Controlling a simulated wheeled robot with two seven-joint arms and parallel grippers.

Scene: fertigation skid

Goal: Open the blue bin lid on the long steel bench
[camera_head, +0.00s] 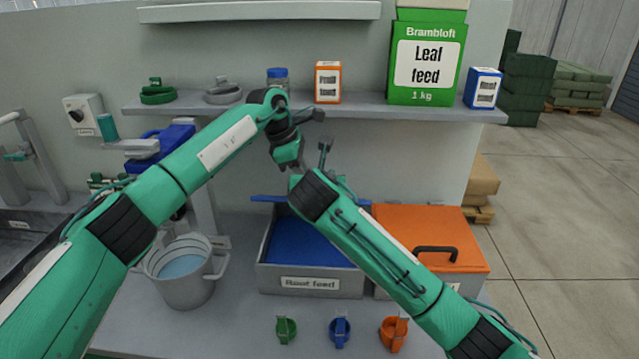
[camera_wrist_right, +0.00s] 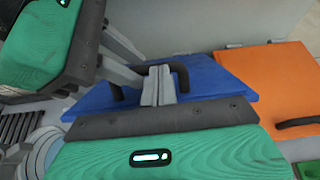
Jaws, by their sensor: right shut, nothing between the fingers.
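The blue bin (camera_head: 310,282), a grey box labelled "Root feed" with a blue inside, stands mid-bench. Its blue lid (camera_head: 268,198) shows as a thin strip above the bin's back, raised and seen nearly edge-on. In the right wrist view the lid (camera_wrist_right: 215,82) shows its face with a black handle (camera_wrist_right: 181,77). My right gripper (camera_wrist_right: 160,85) is shut and empty, its fingers overlapping the handle in that view; contact cannot be told. It is above the bin's back in the head view (camera_head: 325,146). My left gripper (camera_head: 288,155) points down beside it; its jaws are unclear.
An orange-lidded bin (camera_head: 430,225) stands right of the blue bin. A grey bucket (camera_head: 184,285) is at the left. A shelf (camera_head: 360,111) with packages runs behind my grippers.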

